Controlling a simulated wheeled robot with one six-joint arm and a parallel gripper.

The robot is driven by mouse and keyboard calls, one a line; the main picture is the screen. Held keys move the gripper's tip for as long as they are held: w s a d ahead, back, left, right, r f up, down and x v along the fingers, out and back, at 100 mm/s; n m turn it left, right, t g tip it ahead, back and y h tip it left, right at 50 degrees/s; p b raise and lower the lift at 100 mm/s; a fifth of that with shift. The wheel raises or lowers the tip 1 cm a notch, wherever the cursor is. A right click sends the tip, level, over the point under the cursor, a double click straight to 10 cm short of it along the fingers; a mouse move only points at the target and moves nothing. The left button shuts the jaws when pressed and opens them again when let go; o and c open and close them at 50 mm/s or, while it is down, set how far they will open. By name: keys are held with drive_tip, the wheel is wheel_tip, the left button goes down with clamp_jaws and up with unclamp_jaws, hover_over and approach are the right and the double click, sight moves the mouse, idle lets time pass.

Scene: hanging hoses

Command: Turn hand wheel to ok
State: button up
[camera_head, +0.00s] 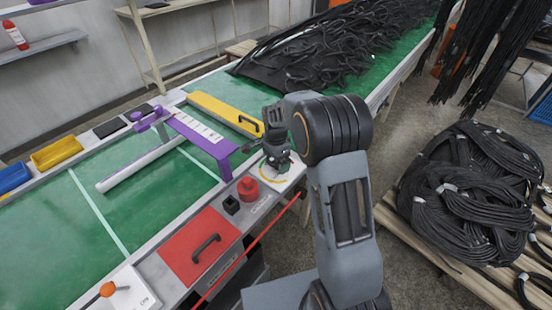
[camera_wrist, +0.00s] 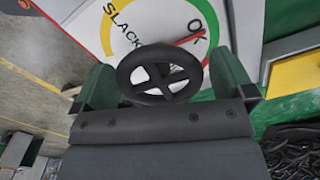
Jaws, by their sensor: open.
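The black hand wheel (camera_wrist: 160,73), with spokes, stands in front of a white dial plate (camera_wrist: 118,28) in the wrist view. The dial bears SLACK beside a yellow arc and OK beside a green arc. A red pointer line (camera_wrist: 190,39) shows by the OK lettering; the wheel hides part of it. My gripper (camera_wrist: 163,68) is open, with one green finger on each side of the wheel. I cannot tell whether either finger touches the rim. In the head view my gripper (camera_head: 276,158) is over the dial plate (camera_head: 281,184) and hides most of the wheel.
A red button (camera_head: 248,189) and a black knob (camera_head: 231,204) are beside the dial. A red panel with a handle (camera_head: 203,248) is nearer. The purple frame (camera_head: 205,140) and yellow bar (camera_head: 222,112) stand over the green belt. Black hoses (camera_head: 470,195) are piled at right.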

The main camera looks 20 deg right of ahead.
wheel_tip(320, 180, up, 14)
drive_tip(key=p, duration=0.1)
idle(0.4)
drive_tip(key=shift+f, duration=0.15)
drive_tip(key=s+r+n+t+p, duration=0.1)
drive_tip(key=s+r+n+p, duration=0.2)
drive_tip(key=s+n, duration=0.4)
drive_tip(key=s+r+n+t+p, duration=0.2)
drive_tip(key=s+n, duration=0.5)
drive_tip(key=s, duration=0.9)
wheel_tip(320, 180, up, 2)
drive_tip(key=shift+s+d+r+n+t+p, duration=0.1)
drive_tip(key=shift+s+d+n+t+p, duration=0.2)
drive_tip(key=shift+p, duration=0.55)
drive_tip(key=shift+w, duration=0.1)
